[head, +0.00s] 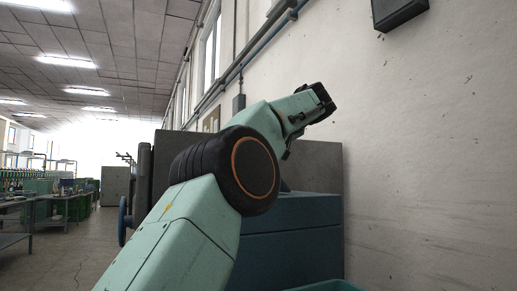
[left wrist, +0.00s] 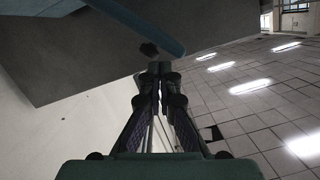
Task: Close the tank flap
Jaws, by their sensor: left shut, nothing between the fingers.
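A blue tank-like box (head: 295,240) stands against the wall in the head view, partly behind my left arm. A flat grey panel (head: 320,165) stands upright at its back; it may be the flap. In the left wrist view a large grey surface (left wrist: 225,25) with a blue bar (left wrist: 150,28) fills the top; I cannot tell surely whether it is the same panel. My left gripper (left wrist: 160,70) is shut and empty, its tips close to a small dark patch on that surface. Contact cannot be told. In the head view my left arm reaches up before the panel. My right gripper is not in view.
The white wall (head: 430,150) runs along the right, with pipes (head: 270,30) and a dark box (head: 398,12) high up. A teal rim (head: 330,286) shows at the bottom edge. A blue handwheel (head: 123,222) is left of my arm. Open floor (head: 80,250) lies at the left.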

